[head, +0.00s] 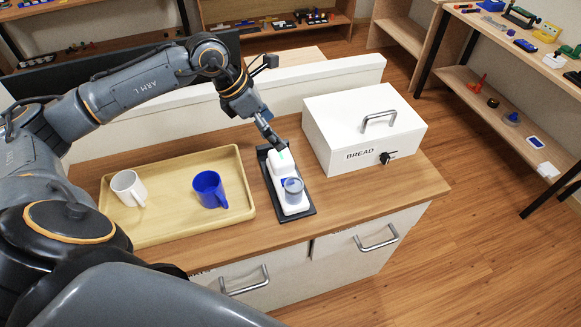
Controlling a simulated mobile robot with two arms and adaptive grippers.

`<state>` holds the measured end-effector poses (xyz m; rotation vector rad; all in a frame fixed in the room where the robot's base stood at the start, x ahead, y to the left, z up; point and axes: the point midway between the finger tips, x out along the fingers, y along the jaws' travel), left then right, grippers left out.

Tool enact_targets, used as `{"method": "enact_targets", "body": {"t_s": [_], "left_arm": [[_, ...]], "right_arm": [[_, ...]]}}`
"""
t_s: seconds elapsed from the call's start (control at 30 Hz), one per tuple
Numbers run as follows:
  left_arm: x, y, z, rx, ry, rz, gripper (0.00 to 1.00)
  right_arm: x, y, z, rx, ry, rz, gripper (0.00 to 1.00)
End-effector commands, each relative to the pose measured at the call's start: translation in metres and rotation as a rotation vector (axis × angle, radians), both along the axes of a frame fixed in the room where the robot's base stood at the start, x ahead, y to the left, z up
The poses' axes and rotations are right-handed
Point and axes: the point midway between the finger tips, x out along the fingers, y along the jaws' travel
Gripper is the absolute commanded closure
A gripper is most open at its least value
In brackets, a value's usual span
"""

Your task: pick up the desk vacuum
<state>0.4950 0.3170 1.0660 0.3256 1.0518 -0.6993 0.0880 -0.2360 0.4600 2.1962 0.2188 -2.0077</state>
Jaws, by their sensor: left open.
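The desk vacuum (287,182) is a white, long body with a blue part and a clear bluish cup at its near end. It lies on a dark tray-like base (306,212) on the wooden counter, between the wooden tray and the bread box. My left gripper (273,141) is open and reaches down from behind at the vacuum's far end. Its fingertips are small in view, and I cannot tell whether they touch the white body. My right gripper is not in view.
A wooden tray (165,233) with a white mug (127,187) and a blue mug (208,189) is at left. A white bread box (350,125) stands close at right. A low white wall (335,78) runs behind. The counter's front right is clear.

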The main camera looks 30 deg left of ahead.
Motion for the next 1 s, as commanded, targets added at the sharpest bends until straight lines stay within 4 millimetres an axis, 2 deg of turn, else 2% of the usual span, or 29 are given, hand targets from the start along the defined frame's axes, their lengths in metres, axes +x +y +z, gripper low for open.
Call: {"method": "enact_targets", "body": {"t_s": [0.03, 0.07, 0.17, 0.5, 0.73, 0.87, 1.0], "left_arm": [[-0.002, 0.017, 0.002, 0.058, 0.010, 0.009, 0.08], [-0.003, 0.024, 0.002, 0.082, 0.016, 0.013, 0.08], [-0.003, 0.035, -0.002, 0.125, 0.030, 0.021, 0.08], [0.014, 0.020, -0.059, 0.126, 0.034, 0.020, 0.08], [0.020, 0.016, -0.078, 0.127, 0.031, 0.020, 0.08], [0.024, 0.013, -0.089, 0.125, 0.035, 0.020, 0.08], [0.031, 0.010, -0.110, 0.124, 0.034, 0.021, 0.08]], "right_arm": [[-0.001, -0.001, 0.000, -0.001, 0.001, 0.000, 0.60], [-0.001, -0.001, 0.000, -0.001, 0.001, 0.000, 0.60], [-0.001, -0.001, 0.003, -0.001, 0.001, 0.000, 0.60], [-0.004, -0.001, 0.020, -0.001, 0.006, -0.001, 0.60], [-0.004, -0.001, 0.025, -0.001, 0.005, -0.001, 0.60], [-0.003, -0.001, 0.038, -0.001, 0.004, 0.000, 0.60], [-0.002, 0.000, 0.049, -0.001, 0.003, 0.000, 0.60]]}}
